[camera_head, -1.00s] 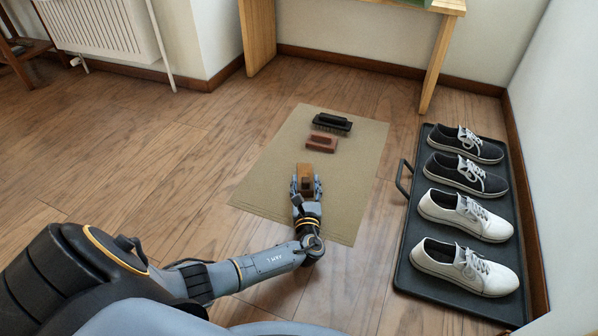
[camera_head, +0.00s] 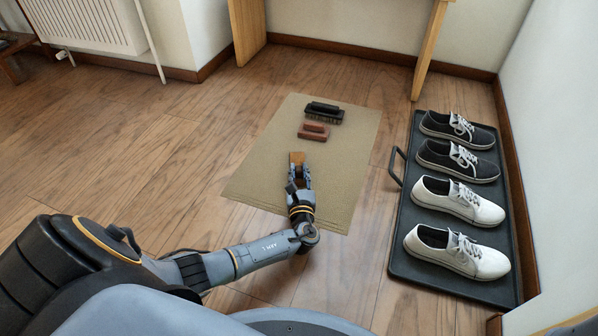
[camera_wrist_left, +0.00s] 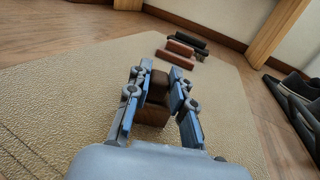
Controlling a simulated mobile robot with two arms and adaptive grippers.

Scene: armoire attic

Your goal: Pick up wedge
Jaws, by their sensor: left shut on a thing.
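The wedge, a brown wooden block (camera_head: 297,159), is at the near half of the tan mat (camera_head: 262,180). My left gripper (camera_head: 299,176) is shut on it, and the block's far end sticks out past the fingers. In the left wrist view the block (camera_wrist_left: 155,113) sits between the two blue-grey fingers, with a darker brown part on top. Whether it touches the mat or is slightly raised I cannot tell. My right gripper is not in view.
A reddish-brown brush (camera_head: 314,132) and a black brush (camera_head: 324,113) lie farther up the mat. A black tray (camera_head: 401,262) with two dark shoes and two white shoes stands at right. Wooden furniture legs stand behind. Floor left of the mat is clear.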

